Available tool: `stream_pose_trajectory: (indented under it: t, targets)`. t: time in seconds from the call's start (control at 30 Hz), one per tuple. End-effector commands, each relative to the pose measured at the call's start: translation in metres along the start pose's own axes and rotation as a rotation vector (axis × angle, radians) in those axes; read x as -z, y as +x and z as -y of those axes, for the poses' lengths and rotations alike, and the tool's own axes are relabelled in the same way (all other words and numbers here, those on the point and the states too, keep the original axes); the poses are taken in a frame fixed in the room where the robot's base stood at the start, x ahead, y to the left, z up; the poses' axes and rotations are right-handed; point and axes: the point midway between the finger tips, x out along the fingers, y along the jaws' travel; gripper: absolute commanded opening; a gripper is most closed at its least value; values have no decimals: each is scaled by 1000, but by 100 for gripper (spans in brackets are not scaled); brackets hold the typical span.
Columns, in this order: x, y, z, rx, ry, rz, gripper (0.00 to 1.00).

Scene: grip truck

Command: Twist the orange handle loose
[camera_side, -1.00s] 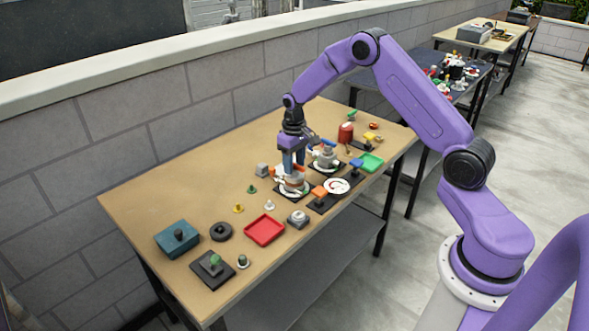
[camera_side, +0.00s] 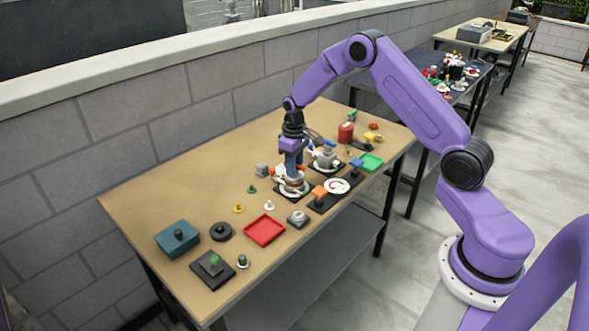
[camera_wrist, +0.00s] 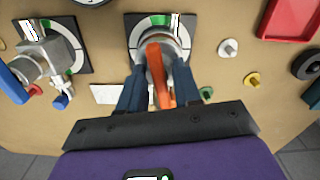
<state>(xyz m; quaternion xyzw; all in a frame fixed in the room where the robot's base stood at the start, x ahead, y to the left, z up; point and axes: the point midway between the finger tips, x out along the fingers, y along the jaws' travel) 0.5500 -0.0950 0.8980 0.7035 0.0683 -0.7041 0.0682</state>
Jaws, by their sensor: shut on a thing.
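The orange handle (camera_wrist: 158,66) stands on a round grey fixture in the upper middle of the wrist view. The fixture sits on a black base plate (camera_wrist: 133,20) with a white dial ring that has a green sector. My gripper (camera_wrist: 157,84) points down at the fixture, with one blue finger on each side of the handle, shut on it. In the side view my gripper (camera_side: 291,172) is low over the same base plate (camera_side: 281,193) and largely hides the handle.
A grey valve with a blue handle (camera_wrist: 15,84) stands close by on its own dial plate. Bare tabletop (camera_side: 190,185) lies toward the wall.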

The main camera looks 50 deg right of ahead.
Motion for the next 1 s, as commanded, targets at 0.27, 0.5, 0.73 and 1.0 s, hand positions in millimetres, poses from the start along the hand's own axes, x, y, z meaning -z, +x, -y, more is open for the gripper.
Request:
stream_pose_trajectory:
  t: [0.27,0.5,0.73,1.0]
  targets:
    - [0,0,0,0,-165,-1,6]
    - [0,0,0,0,-286,-2,6]
    - [0,0,0,-1,-426,-1,6]
    - [0,-1,0,0,-603,-1,6]
